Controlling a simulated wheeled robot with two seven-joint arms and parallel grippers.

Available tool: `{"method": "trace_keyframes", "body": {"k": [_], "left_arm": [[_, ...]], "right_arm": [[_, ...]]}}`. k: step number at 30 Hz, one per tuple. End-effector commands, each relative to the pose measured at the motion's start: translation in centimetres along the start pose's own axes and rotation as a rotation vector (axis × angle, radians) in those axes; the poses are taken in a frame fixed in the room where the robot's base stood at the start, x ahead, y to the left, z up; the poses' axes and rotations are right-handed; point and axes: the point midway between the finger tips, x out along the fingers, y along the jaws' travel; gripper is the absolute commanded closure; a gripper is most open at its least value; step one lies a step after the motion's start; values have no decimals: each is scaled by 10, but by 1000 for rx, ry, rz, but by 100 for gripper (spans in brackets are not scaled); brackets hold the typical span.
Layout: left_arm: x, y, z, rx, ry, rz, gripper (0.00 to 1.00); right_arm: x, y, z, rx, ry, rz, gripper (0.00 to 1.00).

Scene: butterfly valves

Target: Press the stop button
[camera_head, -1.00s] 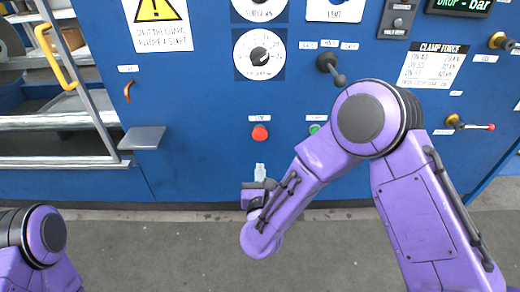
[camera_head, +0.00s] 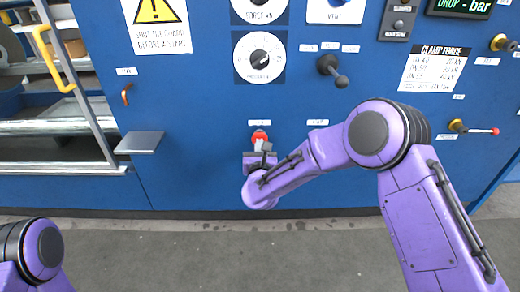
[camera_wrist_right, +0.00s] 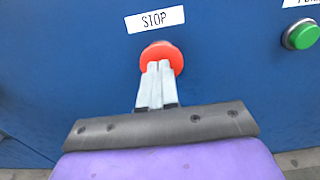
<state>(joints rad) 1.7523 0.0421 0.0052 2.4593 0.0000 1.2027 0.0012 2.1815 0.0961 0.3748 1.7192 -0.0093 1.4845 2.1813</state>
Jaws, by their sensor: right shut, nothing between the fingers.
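The red stop button (camera_head: 259,135) is on the front of the blue machine panel. In the right wrist view the red button (camera_wrist_right: 161,52) sits below a white label that reads STOP (camera_wrist_right: 155,19). My right gripper (camera_head: 260,146) is shut and empty, with its fingertips right at the lower part of the button. In the right wrist view the closed fingertips (camera_wrist_right: 158,66) overlap the button's face; I cannot tell whether they touch it or whether it is pushed in. My left gripper is not in view.
A green button (camera_wrist_right: 301,35) is to the right of the stop button. A dial (camera_head: 260,58) and a black-knobbed lever (camera_head: 331,69) are above. A grey shelf (camera_head: 139,142) juts out at the left. Grey floor is clear below the panel.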

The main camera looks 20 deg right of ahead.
Motion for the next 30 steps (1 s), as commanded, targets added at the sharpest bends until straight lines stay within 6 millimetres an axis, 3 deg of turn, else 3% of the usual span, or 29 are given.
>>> {"method": "trace_keyframes", "body": {"k": [11,18,30], "left_arm": [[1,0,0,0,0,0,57],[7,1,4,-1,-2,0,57],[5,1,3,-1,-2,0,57]], "right_arm": [[4,0,0,0,1,0,100],[25,-1,0,1,-2,-2,100],[17,2,5,1,-6,1,100]]}}
